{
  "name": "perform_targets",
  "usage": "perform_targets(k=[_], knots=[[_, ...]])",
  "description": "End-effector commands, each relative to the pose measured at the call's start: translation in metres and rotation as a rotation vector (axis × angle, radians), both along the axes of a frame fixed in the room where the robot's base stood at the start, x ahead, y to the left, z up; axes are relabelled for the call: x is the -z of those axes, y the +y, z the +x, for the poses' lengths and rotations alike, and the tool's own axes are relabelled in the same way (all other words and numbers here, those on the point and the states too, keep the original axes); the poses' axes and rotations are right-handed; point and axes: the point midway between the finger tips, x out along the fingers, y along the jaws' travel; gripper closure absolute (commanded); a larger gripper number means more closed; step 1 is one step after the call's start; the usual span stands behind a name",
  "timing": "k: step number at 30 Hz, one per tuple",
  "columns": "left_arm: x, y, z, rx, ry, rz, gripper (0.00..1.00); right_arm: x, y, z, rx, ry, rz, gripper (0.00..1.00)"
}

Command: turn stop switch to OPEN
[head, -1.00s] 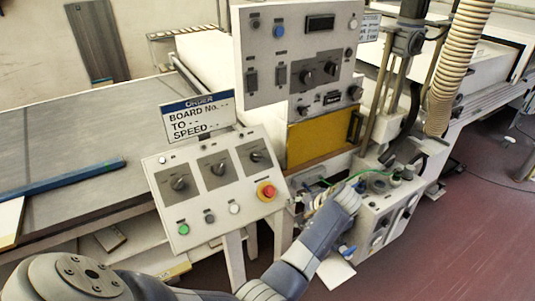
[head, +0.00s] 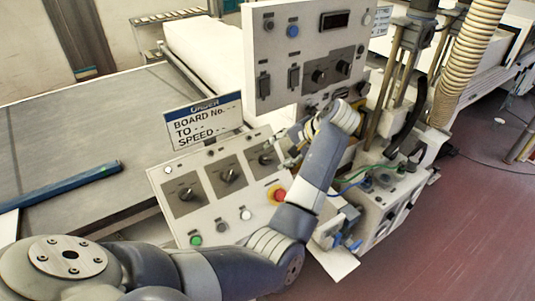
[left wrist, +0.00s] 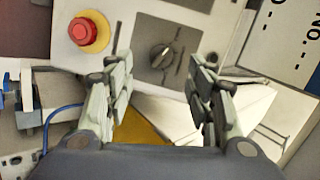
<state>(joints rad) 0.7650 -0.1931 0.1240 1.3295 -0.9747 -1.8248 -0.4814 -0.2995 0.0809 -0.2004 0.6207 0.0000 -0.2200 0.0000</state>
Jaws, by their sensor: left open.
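The sloped control panel (head: 217,183) carries three black rotary switches: a left one (head: 186,194), a middle one (head: 230,174) and a right one (head: 266,158). Their labels are too small to read, so I cannot tell which is the stop switch. My left gripper (head: 287,150) is over the panel's upper right, close to the right switch. In the left wrist view that switch (left wrist: 162,55) shows just beyond and between the open fingertips of my left gripper (left wrist: 162,66). The fingers appear apart from it. My right gripper is not in view.
A red stop button (head: 278,194) with a yellow collar sits near the right switch; it also shows in the left wrist view (left wrist: 84,32). An order sign (head: 203,120) stands behind the panel. An upright panel (head: 305,55) rises behind my wrist.

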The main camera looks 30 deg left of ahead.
Motion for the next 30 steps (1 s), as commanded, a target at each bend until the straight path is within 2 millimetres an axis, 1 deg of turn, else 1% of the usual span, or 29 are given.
perform_targets(k=[1,5,10,17,23,26,27,29,30], knots=[[0.005,0.008,0.0,-0.002,0.006,0.003,0.5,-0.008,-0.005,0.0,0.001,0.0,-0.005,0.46],[0.023,0.024,0.002,-0.002,0.004,0.003,0.5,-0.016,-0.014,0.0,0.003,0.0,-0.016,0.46],[0.043,0.039,0.004,-0.001,0.003,0.0,0.5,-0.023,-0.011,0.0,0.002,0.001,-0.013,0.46],[0.053,0.046,0.005,-0.001,0.0,0.001,0.5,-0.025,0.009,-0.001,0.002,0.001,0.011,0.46],[0.053,0.046,0.005,-0.001,-0.001,0.001,0.5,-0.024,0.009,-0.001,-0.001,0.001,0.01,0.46],[0.053,0.046,0.005,-0.001,-0.001,0.001,0.71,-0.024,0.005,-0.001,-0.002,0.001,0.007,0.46],[0.053,0.046,0.005,-0.001,-0.001,0.001,0.8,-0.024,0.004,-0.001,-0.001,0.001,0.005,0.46],[0.053,0.046,0.005,-0.001,-0.001,0.001,0.93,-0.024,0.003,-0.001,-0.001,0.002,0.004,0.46],[0.053,0.046,0.005,-0.001,-0.001,0.001,0.94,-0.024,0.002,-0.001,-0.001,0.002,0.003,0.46]])
